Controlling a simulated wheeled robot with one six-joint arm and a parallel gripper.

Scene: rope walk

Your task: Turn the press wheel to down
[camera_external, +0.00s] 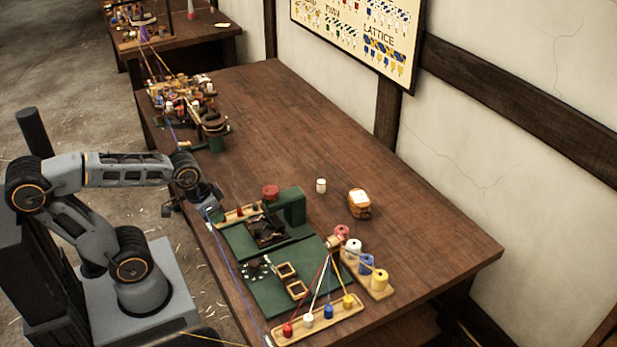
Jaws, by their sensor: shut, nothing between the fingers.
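A green press (290,207) stands on the bench in front of my arm, on a green base. A red round piece (270,191) at its back left looks like the press wheel, but it is too small to tell how it is turned. A black mechanism (266,232) sits in front of the green block. My gripper (208,207) is shut and empty at the bench's left edge, left of the press and apart from the red piece. Its fingertips are small and partly dark in this view.
A wooden rack (318,322) with several coloured spools and taut strands stands at the front. More spools sit on another rack (379,287) at right. The bench's middle (260,120) is clear.

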